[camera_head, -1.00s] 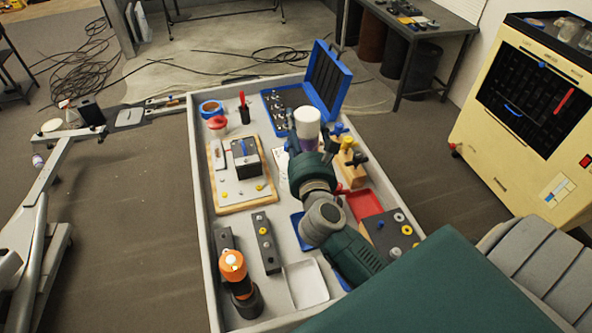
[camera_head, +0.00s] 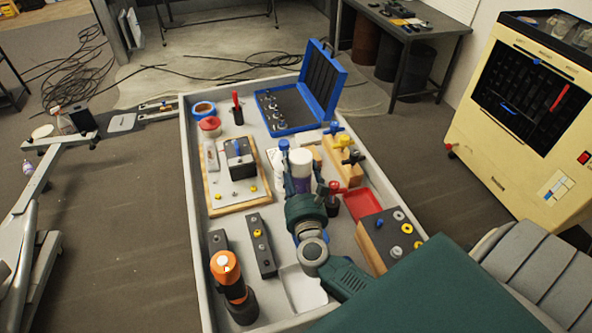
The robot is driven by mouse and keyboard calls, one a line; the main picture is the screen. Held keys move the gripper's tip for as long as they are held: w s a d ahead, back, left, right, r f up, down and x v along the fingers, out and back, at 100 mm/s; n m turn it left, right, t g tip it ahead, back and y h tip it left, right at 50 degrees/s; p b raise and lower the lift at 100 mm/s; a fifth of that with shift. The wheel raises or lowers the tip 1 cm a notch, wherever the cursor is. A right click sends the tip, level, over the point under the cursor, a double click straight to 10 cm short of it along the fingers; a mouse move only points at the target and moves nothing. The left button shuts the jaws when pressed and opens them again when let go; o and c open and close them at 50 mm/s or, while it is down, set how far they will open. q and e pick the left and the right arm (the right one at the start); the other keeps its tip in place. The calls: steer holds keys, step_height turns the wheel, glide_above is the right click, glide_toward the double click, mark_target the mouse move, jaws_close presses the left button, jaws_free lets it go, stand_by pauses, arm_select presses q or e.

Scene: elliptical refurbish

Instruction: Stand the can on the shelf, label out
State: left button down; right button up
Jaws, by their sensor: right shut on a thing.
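A white can (camera_head: 300,164) stands roughly upright between the fingers of my right gripper (camera_head: 302,182), over the middle of the grey tray-like worktop (camera_head: 203,268). The gripper is shut on it. The fingers and the dark green wrist hide its lower part, and I cannot make out a label on the side facing me. I cannot tell whether the can touches the worktop. No shelf can be clearly made out. My left gripper is not in view.
An open blue case (camera_head: 322,82) lies behind the can. A wooden block with coloured knobs (camera_head: 344,160) and a red tray (camera_head: 362,205) are to its right. A board with a black box (camera_head: 239,165) is to its left. An orange-topped tool (camera_head: 228,275) stands at front left.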

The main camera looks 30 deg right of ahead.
steer(key=shift+r, duration=0.2)
steer(key=shift+f, duration=0.15)
steer(key=o, duration=1.6)
steer(key=shift+c, duration=0.2)
